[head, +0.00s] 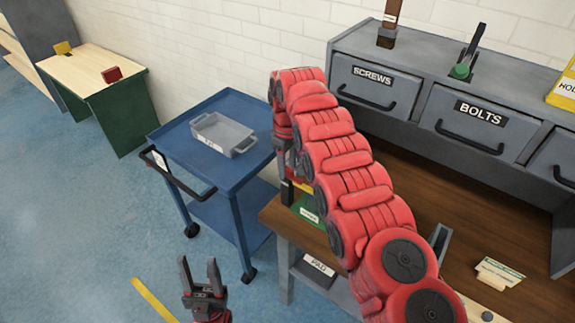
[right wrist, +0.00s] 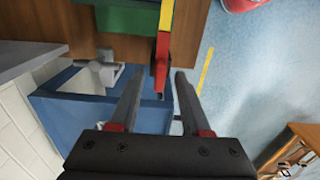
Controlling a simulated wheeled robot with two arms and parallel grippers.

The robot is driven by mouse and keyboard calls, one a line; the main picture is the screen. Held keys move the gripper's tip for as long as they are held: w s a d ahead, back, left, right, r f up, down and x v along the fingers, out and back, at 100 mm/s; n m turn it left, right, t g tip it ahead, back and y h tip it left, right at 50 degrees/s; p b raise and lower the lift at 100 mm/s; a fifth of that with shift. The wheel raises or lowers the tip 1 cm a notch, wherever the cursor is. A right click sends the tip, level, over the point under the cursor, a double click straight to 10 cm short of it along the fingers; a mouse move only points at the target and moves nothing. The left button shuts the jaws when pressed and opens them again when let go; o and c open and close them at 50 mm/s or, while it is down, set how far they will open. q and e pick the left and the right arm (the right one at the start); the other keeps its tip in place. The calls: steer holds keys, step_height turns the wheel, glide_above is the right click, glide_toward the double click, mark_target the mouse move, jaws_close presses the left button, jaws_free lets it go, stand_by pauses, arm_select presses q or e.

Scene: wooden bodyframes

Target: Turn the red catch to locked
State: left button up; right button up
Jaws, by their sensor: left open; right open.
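The red catch (right wrist: 162,55) shows in the right wrist view as a narrow red bar beside a green (right wrist: 152,15) and yellow (right wrist: 167,14) strip at the bench edge. My right gripper (right wrist: 160,72) is open, with one finger on each side of the catch in the picture; I cannot tell whether either touches it. In the head view my right arm hides most of the catch; a green labelled plate (head: 308,208) shows at the bench's left edge. My left gripper (head: 202,270) is open and empty above the floor.
A blue trolley (head: 175,140) with a grey tray (head: 222,133) stands left of the brown bench (head: 480,210). Grey drawers marked SCREWS (head: 373,88) and BOLTS (head: 480,118) are at the back. A green table (head: 95,85) stands far left.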

mark_target(287, 168)
steer(key=shift+r, duration=0.55)
step_height(287, 168, up, 16)
steer(key=p, duration=1.6)
